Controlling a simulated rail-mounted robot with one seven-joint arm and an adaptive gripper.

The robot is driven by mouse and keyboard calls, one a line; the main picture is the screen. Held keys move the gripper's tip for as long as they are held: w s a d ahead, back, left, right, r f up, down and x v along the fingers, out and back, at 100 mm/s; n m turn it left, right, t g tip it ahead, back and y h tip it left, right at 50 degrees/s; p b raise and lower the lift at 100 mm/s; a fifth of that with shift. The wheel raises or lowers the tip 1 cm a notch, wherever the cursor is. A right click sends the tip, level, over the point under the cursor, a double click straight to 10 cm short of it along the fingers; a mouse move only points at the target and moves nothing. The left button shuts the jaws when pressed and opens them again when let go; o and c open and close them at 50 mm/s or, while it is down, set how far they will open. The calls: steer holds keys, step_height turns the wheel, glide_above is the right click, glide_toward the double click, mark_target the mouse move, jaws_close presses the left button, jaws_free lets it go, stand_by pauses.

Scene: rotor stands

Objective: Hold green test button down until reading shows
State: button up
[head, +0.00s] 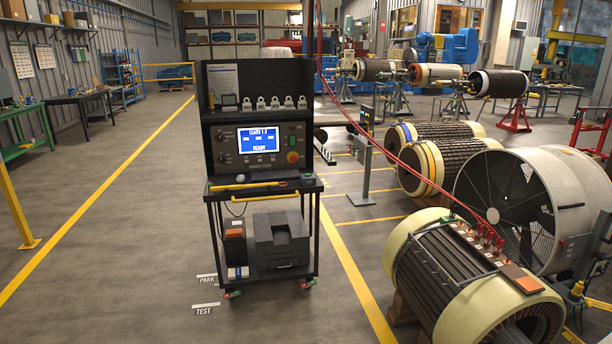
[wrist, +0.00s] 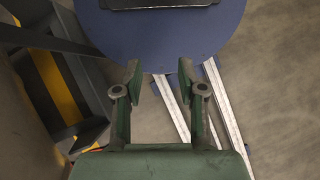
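The black test cart (head: 262,200) stands in the middle of the head view. Its front panel carries a lit blue screen (head: 259,140) with a short white line of text above the word READY. A round red button (head: 292,157) is at the panel's lower right. My gripper (wrist: 159,82) shows only in the wrist view. Its two fingers are apart with nothing between them. They point over a blue round surface, away from any visible button.
The blue round top (wrist: 165,40) bears a dark flat object (wrist: 160,3). Large wound stators (head: 470,275) and a big fan (head: 510,205) crowd the right. Red cables (head: 400,160) run from above to the nearest stator. Floor left of the cart is clear.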

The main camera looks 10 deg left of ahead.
stand_by(0.3)
jaws_close()
stand_by(1.1)
